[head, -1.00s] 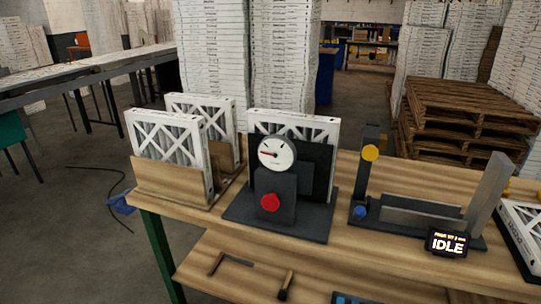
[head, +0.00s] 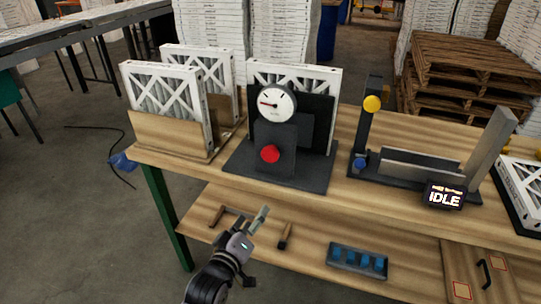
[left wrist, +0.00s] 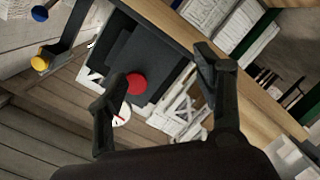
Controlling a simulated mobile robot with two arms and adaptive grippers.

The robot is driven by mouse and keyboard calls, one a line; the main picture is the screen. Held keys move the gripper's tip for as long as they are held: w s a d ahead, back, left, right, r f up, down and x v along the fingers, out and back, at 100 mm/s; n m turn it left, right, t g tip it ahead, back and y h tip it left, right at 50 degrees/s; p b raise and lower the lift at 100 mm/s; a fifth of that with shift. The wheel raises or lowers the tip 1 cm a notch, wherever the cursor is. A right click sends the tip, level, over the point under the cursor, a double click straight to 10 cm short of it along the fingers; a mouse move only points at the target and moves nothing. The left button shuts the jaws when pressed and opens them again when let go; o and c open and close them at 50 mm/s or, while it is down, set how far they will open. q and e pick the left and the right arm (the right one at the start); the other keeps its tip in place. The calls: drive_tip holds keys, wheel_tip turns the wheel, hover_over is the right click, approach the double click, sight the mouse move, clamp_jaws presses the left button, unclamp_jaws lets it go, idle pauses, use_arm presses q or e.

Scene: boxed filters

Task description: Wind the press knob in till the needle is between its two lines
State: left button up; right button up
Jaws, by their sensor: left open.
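The press (head: 296,135) is a dark block on a dark base plate on the bench. Its red knob (head: 270,154) faces me, below a round white gauge (head: 281,104). The gauge needle points left; its two lines are too small to make out. A white-framed filter (head: 328,80) stands upright behind the press. My left gripper (head: 254,240) is open and empty, in front of and below the knob, apart from it. In the left wrist view, the red knob (left wrist: 136,84) shows beyond the open fingers (left wrist: 162,72), nearer the left one. My right gripper is not in view.
Two filters (head: 160,90) stand in a wooden holder left of the press. A dark fixture (head: 420,172) with yellow and blue knobs and a display (head: 444,196) reading IDLE stand right. A lower shelf (head: 320,232) holds tools and a blue-celled tray (head: 357,262).

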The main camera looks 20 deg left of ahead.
sight(270, 157)
use_arm(q)
wheel_tip(270, 157, up, 8)
drive_tip(key=n+t, duration=0.1)
drive_tip(key=t, duration=0.1)
drive_tip(key=w+p, duration=0.1)
drive_tip(key=w, duration=0.7)
drive_tip(key=w+p, duration=0.1)
drive_tip(key=w, duration=0.7)
drive_tip(key=shift+w+a+r+p, duration=0.15)
drive_tip(key=shift+w+p, duration=0.2)
drive_tip(key=shift+w, duration=0.05)
drive_tip(key=c, duration=1.1)
drive_tip(key=shift+c, duration=0.2)
